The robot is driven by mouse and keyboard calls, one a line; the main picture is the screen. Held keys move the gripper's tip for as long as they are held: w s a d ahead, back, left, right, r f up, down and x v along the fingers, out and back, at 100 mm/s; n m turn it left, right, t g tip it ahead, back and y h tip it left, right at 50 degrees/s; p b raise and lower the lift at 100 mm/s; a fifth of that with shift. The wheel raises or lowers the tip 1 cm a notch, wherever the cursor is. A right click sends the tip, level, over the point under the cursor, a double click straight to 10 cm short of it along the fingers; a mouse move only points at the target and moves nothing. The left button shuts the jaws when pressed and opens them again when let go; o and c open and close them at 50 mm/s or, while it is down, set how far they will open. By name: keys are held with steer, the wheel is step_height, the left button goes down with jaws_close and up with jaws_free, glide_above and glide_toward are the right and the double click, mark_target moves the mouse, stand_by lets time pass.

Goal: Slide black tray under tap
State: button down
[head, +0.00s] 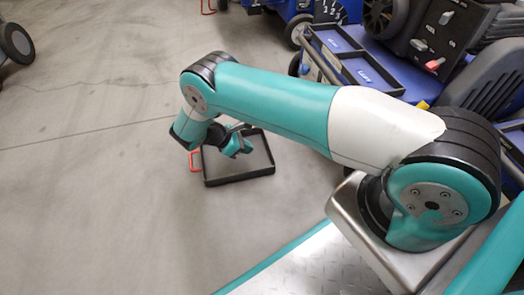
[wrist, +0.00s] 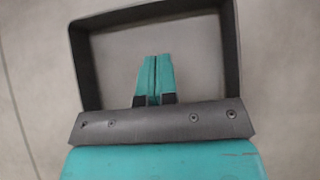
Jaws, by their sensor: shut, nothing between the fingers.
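The black tray (head: 238,178) lies on the concrete floor in the middle of the head view. In the head view my gripper (head: 243,150) is over the tray's far part. I cannot tell whether it touches the tray. I cannot identify the tap.
Blue machines with black wheels (head: 297,32) stand along the upper right. One has a blue top tray (head: 375,75) and a control panel (head: 445,35). A dark wheel (head: 15,42) is at the upper left. The floor left of the tray (head: 90,200) is clear.

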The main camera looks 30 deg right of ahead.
mark_target(269, 150)
steer(key=d, duration=0.1)
steer(key=d+f+b, duration=0.1)
steer(key=s+d, duration=0.1)
steer(key=shift+s+d+f+b, duration=0.1)
steer(key=shift+d+f+b, duration=0.25)
steer(key=shift+f, duration=0.05)
steer(key=shift+s+d+r+b, duration=0.15)
steer(key=shift+s+d+b, duration=0.15)
steer(key=shift+d, duration=0.4)
